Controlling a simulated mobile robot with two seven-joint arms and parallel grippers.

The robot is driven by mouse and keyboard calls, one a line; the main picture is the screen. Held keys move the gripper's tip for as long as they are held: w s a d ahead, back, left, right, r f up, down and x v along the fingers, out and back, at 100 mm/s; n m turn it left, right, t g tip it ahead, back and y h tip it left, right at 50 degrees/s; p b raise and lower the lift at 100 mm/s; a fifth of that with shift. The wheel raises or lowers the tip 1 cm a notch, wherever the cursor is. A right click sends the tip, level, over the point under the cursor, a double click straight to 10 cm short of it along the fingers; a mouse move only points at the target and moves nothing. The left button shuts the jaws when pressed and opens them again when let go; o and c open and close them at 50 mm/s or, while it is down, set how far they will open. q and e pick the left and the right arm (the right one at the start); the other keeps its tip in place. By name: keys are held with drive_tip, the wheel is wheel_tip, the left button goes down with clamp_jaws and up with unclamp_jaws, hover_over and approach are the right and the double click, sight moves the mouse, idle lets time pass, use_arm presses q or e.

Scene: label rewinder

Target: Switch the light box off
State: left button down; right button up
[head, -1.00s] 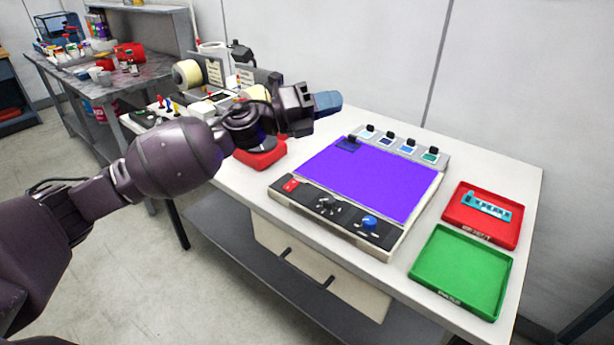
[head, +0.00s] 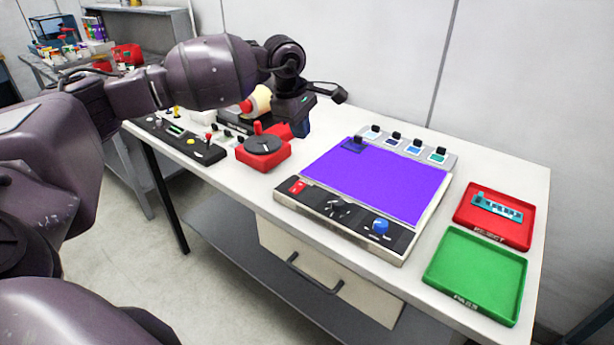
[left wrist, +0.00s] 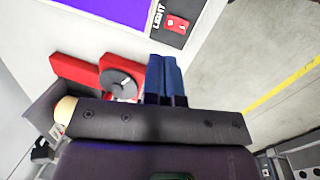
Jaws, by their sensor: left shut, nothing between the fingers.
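The light box (head: 377,182) lies on the white table, its panel glowing purple. Its red switch (head: 297,187) is at the left end of the black front strip, which also carries a black knob (head: 337,208) and a blue knob (head: 380,227). In the left wrist view the red switch (left wrist: 177,23) shows beside the word LIGHT. My left gripper (head: 303,130) is shut and empty, its blue fingers pointing down above the table, behind and apart from the switch. Its fingers (left wrist: 164,78) also show in the left wrist view. My right gripper is not in view.
A red round-topped device (head: 263,147) stands left of the light box, close to my left gripper. A black control panel (head: 180,137) is farther left. A red tray (head: 493,232) holding a teal piece and an empty green tray (head: 475,275) lie to the right.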

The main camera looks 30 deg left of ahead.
sight(299, 184)
use_arm(q)
drive_tip(key=shift+s+a+f+m+g+y, duration=0.1)
drive_tip(key=shift+s+a+m+g+y, duration=0.35)
drive_tip(key=shift+s+a+m, duration=0.2)
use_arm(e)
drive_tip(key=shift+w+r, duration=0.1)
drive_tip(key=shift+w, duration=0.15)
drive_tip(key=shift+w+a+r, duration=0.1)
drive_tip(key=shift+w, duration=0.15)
use_arm(q)
drive_tip(key=shift+f, duration=0.1)
drive_tip(key=f, duration=0.4)
drive_tip(key=w+f, duration=0.1)
drive_tip(key=f, duration=0.7)
drive_tip(key=shift+w+f, duration=0.15)
drive_tip(key=shift+w, duration=0.1)
drive_tip(key=shift+w+f, duration=0.1)
drive_tip(key=shift+f, duration=0.6)
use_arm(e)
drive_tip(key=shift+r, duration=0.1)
